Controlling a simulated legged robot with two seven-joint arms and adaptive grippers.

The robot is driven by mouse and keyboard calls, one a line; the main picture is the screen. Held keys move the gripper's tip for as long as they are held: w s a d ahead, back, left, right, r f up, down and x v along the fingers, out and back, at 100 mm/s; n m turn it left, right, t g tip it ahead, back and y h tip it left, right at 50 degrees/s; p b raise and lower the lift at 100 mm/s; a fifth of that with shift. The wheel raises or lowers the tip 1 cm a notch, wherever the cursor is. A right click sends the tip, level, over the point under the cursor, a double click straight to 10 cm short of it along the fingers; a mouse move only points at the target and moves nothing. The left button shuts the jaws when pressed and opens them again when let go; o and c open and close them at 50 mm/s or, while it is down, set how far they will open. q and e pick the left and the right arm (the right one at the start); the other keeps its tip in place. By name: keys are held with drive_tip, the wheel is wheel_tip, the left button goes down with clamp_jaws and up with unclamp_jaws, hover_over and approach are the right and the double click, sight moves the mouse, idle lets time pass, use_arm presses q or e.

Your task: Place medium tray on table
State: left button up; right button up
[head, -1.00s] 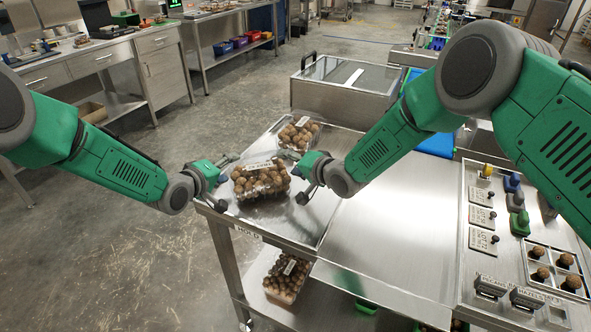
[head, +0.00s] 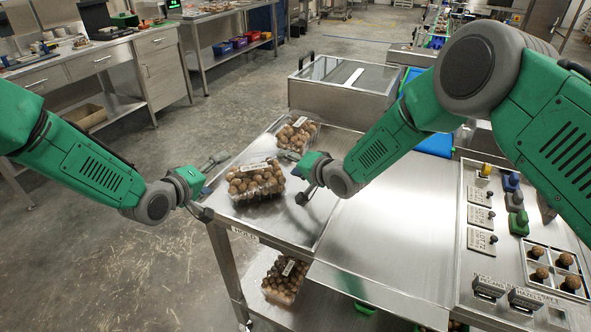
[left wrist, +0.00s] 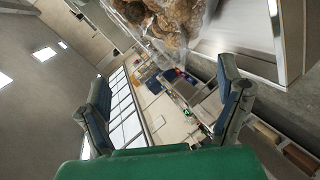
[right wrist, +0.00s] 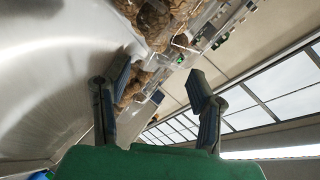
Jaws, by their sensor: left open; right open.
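A clear clamshell tray of brown round produce (head: 256,181) rests on the left part of the steel table (head: 345,255). A second filled clamshell (head: 297,133) sits behind it, and a third (head: 285,277) is on the shelf below; I cannot tell which is the medium one. My left gripper (head: 212,184) is open at the left of the front tray, apart from it. The tray's edge shows at the top of the left wrist view (left wrist: 160,20). My right gripper (head: 296,176) is open at the tray's right side; whether it touches is unclear. Trays show in the right wrist view (right wrist: 155,20).
A steel box with a glazed lid (head: 343,82) stands behind the table. Stamps and label plates (head: 481,217) fill a panel at the right. The table's middle is bare. A drawer bench (head: 105,60) stands far left across open floor.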

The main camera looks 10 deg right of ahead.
drive_tip(key=shift+a, duration=0.6)
drive_tip(key=shift+d, duration=0.2)
use_arm(q)
drive_tip(key=v, duration=0.6)
drive_tip(key=shift+s, duration=0.3)
use_arm(e)
drive_tip(key=o, duration=0.8)
drive_tip(key=shift+d, duration=0.3)
use_arm(q)
drive_tip(key=shift+a+r, duration=0.1)
